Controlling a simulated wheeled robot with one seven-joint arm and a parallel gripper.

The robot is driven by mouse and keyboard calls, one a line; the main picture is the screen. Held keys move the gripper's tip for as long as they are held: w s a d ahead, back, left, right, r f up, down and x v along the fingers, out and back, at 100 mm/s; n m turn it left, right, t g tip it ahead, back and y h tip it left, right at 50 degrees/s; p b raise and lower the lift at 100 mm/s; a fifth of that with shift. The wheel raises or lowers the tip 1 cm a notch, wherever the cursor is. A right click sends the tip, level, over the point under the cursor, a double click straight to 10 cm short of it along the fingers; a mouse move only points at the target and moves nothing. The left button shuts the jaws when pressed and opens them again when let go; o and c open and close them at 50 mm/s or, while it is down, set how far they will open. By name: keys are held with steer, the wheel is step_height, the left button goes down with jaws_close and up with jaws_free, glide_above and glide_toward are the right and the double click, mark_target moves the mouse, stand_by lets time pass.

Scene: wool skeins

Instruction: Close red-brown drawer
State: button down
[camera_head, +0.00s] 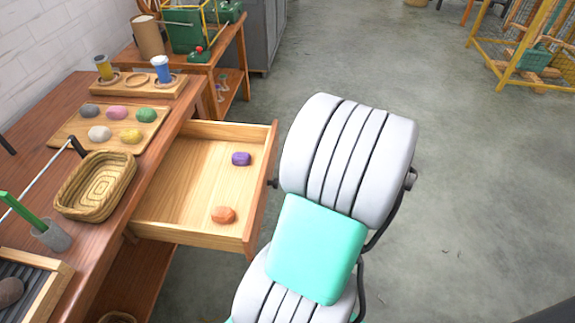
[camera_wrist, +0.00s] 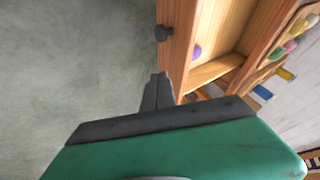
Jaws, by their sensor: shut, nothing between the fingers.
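The red-brown drawer (camera_head: 259,200) is pulled well out from the wooden table at the left of the head view. Inside its pale box lie a purple skein (camera_head: 241,159) and an orange skein (camera_head: 223,215). Its dark knob (camera_head: 272,183) shows on the outer face. In the wrist view the drawer front (camera_wrist: 180,55) and its round knob (camera_wrist: 162,33) are just beyond my gripper (camera_wrist: 158,78). My gripper is shut and empty, with its fingertips close beside the drawer front. I cannot tell whether they touch it. My arm hides the gripper in the head view.
The table (camera_head: 100,80) holds a wooden board (camera_head: 75,132) with several skeins, a wicker basket (camera_head: 62,201) and a cup holder (camera_head: 125,92). A second table (camera_head: 232,45) stands behind. A yellow rack (camera_head: 505,75) is at far right. The grey floor right of my arm is clear.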

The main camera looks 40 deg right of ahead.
steer(key=b, duration=0.1)
glide_toward(270, 167)
step_height(270, 167, down, 4)
steer(key=d, duration=0.2)
steer(key=w+a, duration=0.2)
steer(key=shift+w+r, duration=0.25)
steer(key=shift+w, duration=0.05)
